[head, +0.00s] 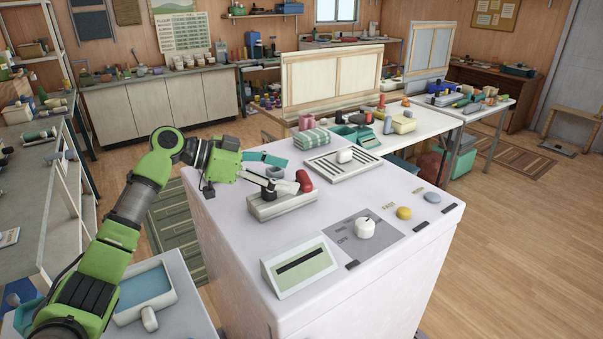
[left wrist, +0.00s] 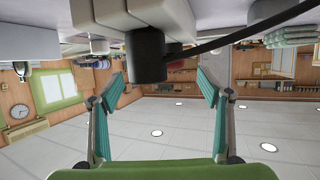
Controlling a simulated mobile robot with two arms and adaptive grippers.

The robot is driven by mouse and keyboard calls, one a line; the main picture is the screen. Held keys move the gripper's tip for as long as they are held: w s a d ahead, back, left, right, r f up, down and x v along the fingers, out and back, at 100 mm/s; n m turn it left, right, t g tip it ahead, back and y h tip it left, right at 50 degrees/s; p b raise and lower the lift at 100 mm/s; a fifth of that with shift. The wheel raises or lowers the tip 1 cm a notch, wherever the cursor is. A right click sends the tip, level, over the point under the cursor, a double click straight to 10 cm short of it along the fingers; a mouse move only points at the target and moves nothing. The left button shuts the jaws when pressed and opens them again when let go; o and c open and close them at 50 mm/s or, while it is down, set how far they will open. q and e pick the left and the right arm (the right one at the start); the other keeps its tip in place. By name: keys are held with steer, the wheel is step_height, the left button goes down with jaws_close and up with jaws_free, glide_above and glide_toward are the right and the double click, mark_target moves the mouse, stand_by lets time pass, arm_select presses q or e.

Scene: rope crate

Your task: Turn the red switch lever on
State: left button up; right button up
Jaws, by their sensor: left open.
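The red switch lever (head: 304,181) has a red grip and stands on a pale grey base (head: 284,208) on top of the white cabinet. My left gripper (head: 280,174) is open at the left of the red grip, its teal fingers apart. In the left wrist view, which is upside down, the open fingers (left wrist: 160,80) stand on either side of a dark cylinder at the pale base (left wrist: 120,14). A bit of red shows behind this cylinder. I cannot tell whether a finger touches the lever. My right gripper is not in view.
The white cabinet (head: 325,312) also carries a display box (head: 299,265), a white OFF-marked knob (head: 365,228), a yellow button (head: 404,213), a slotted tray (head: 343,165) and a striped cloth (head: 311,139). Clear floor lies right of the cabinet.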

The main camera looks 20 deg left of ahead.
mark_target(298, 177)
arm_select(q)
steer(key=p+x, duration=0.1)
steer(key=x, duration=0.4)
steer(key=shift+a, duration=0.1)
steer(key=c, duration=1.1)
